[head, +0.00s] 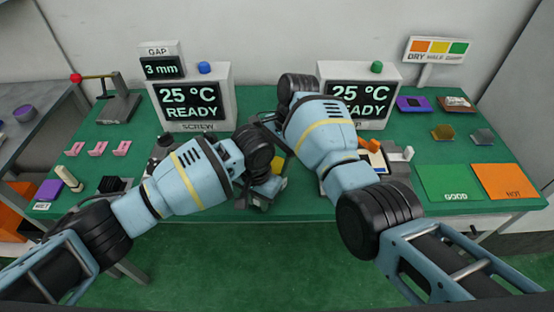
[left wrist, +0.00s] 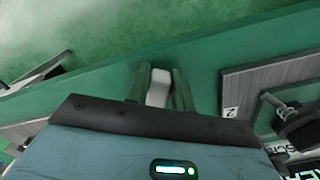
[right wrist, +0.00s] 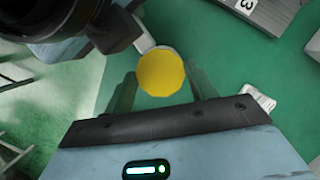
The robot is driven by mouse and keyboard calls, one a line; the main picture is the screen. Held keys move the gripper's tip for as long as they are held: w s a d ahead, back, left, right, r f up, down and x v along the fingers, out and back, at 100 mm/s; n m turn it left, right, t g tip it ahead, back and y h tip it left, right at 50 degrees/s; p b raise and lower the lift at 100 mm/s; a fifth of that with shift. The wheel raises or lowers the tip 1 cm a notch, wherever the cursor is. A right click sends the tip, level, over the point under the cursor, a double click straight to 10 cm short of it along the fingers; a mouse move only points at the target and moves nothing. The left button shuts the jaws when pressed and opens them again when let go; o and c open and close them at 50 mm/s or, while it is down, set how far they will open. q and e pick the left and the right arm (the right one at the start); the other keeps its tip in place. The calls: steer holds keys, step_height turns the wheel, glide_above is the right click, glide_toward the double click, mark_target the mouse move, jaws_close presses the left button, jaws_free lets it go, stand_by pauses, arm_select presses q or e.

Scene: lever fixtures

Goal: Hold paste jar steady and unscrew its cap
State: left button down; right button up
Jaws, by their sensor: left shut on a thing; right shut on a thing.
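The paste jar's round yellow cap (right wrist: 161,74) faces the camera in the right wrist view. My right gripper (right wrist: 162,96) has its fingers on either side of the cap and is shut on it. In the left wrist view the pale jar body (left wrist: 158,88) sits between the fingers of my left gripper (left wrist: 159,94), which is shut on it. In the head view my left gripper (head: 264,190) is low near the table's front edge; the jar is mostly hidden by my arms. I cannot tell how far the cap is turned.
Two display boxes reading 25 °C READY, one left (head: 192,100) and one right (head: 358,95), stand behind my arms. Green GOOD (head: 450,182) and orange HOT (head: 502,181) pads lie at right. Pink pieces (head: 98,149) and a red-knobbed lever (head: 110,98) are at left.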

mark_target(277, 163)
steer(key=shift+r, duration=0.8)
steer(key=shift+r, duration=1.4)
arm_select(q)
steer(key=c, duration=1.1)
jaws_free()
step_height(277, 163, up, 12)
